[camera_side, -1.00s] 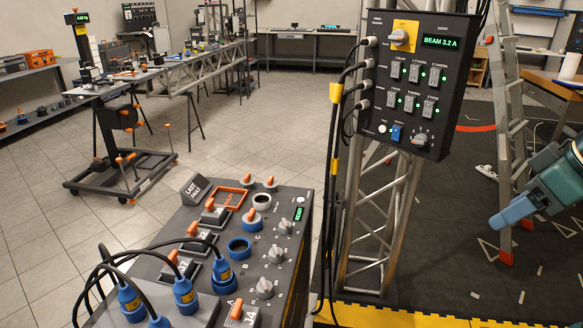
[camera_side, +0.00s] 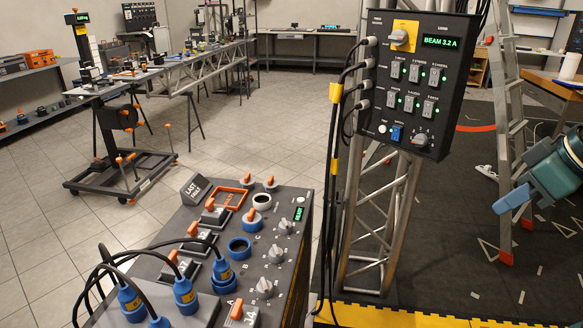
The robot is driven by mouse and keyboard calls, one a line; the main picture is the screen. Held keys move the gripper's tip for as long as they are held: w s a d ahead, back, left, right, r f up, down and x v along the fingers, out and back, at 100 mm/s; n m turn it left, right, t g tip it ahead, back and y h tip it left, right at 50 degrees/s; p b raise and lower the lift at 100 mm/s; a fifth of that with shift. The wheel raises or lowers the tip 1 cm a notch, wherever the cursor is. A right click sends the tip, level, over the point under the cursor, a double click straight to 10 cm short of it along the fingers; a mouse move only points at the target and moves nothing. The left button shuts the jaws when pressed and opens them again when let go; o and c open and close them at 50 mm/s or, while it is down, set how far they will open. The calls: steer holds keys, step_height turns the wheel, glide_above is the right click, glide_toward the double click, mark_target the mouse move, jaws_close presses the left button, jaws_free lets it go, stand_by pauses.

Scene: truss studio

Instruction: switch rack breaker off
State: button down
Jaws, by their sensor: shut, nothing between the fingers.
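A dark breaker panel (camera_side: 388,125) hangs on a metal truss right of centre. It carries two rows of grey switches, with small green lights lit beside them. The switch labels are too small to read surely, so I cannot tell which is the rack breaker. A rotary switch on a yellow plate (camera_side: 405,28) sits at the top, beside a green display (camera_side: 441,42) reading BEAM 3.2 A. A blue switch (camera_side: 396,133) and a grey knob (camera_side: 420,140) sit at the bottom. My gripper (camera_side: 502,206), with blue fingers, is shut and empty, right of and below the panel, apart from it.
A ladder (camera_side: 515,130) stands between the panel and my arm. Black cables (camera_side: 335,160) hang at the panel's left side. A console (camera_side: 250,222) with knobs and blue plugs stands at the lower left. The dark floor below my gripper holds small flat pieces.

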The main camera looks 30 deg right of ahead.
steer(key=w+d+r+n+t+h, duration=0.15)
steer(key=w+d+h, duration=0.25)
steer(key=w+d, duration=0.5)
steer(key=w+d+t+h, duration=0.2)
steer(key=w+d+h, duration=0.3)
steer(key=w, duration=0.9)
steer(key=w+f+n+t, duration=0.1)
steer(key=w+n+t, duration=0.2)
steer(key=w+n, duration=0.2)
steer(key=w+d+f+n+t+h, duration=0.1)
steer(key=w+f+n+t, duration=0.1)
steer(key=w+n, duration=0.3)
steer(key=shift+w+f+n+t+h, duration=0.35)
steer(key=shift+w+t, duration=0.3)
steer(key=shift+w, duration=0.4)
steer(key=shift+d, duration=0.15)
glide_toward(388, 95)
steer(key=w, duration=0.4)
steer(key=shift+w+d+r, duration=0.1)
steer(key=shift+w+d, duration=0.05)
steer(key=shift+d, duration=0.3)
steer(key=shift+w+d+r, duration=0.1)
steer(key=shift+w+d, duration=0.05)
steer(key=shift+d, duration=0.25)
steer(key=shift+w+d, duration=0.15)
steer(key=shift+d, duration=0.65)
